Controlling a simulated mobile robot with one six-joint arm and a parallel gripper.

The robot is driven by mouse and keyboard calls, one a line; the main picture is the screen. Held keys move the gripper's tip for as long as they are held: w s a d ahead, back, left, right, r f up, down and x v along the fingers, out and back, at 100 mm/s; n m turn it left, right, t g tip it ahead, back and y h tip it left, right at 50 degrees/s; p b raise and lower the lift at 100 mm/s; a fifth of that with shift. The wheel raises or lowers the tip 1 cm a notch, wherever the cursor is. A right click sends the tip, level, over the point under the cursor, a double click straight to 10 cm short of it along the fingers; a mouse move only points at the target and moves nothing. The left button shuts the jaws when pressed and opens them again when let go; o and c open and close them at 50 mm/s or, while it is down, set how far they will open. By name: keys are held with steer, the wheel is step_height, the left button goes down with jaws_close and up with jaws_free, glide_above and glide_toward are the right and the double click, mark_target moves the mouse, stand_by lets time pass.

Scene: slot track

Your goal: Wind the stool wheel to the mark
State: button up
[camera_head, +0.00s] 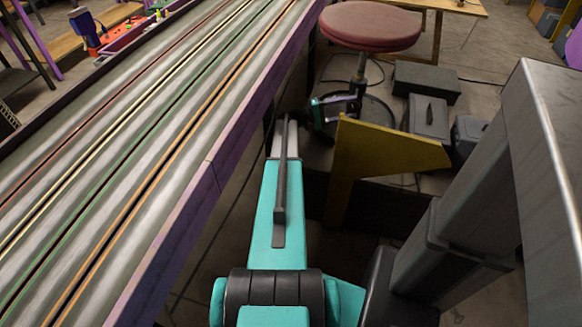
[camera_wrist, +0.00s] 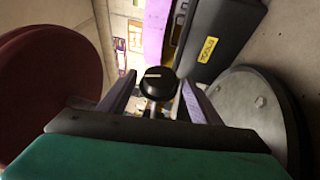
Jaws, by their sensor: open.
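The stool has a round dark red seat (camera_head: 370,25) on a thin post, with a round dark base (camera_head: 378,110) on the floor. In the wrist view the seat (camera_wrist: 50,80) is at the left and the base (camera_wrist: 250,105) at the right. A black knob (camera_wrist: 157,83) with a short pale line across its face, apparently the stool wheel, shows between my fingers. My gripper (camera_wrist: 157,80) is open, one purple finger on each side of the knob; I cannot tell whether they touch it. In the head view my gripper (camera_head: 345,100) is at the stool's post, below the seat, and hides the knob.
The long slot track (camera_head: 130,130) with its purple side runs along the left of my arm. A yellow angled panel (camera_head: 385,155) stands right of my forearm. Dark boxes (camera_head: 427,82) sit right of the stool. A wooden table (camera_head: 455,8) is behind.

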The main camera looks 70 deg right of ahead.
steer(key=shift+r+m+t+y+p, duration=0.3)
steer(key=shift+m+t+y+p, duration=0.1)
steer(key=shift+t+p, duration=0.45)
steer(key=shift+r+m+t+y+p, duration=0.35)
steer(key=shift+t+p, duration=0.3)
steer(key=shift+p, duration=0.3)
steer(key=t+p, duration=0.1)
steer(key=t+y+p, duration=0.1)
steer(key=p, duration=0.1)
steer(key=m+t+p, duration=0.1)
steer(key=shift+s+r+y+p, duration=0.15)
steer(key=shift+r+y+p, duration=0.1)
steer(key=shift+p, duration=0.1)
steer(key=t+p, duration=0.2)
steer(key=p, duration=0.1)
steer(key=m+t+y+p, duration=0.1)
steer(key=p, duration=0.1)
steer(key=shift+s+r+t, duration=0.25)
steer(key=shift+r+t, duration=0.05)
steer(key=shift+t, duration=0.1)
steer(key=t+p, duration=0.1)
steer(key=p, duration=0.1)
steer(key=t+p, duration=0.1)
steer(key=p, duration=0.1)
steer(key=shift+s+r+m+t+y+p, duration=0.1)
steer(key=shift+s+m+t+y+p, duration=0.2)
steer(key=shift+m+t+p, duration=0.1)
steer(key=shift+t+p, duration=0.4)
steer(key=shift+p, duration=0.1)
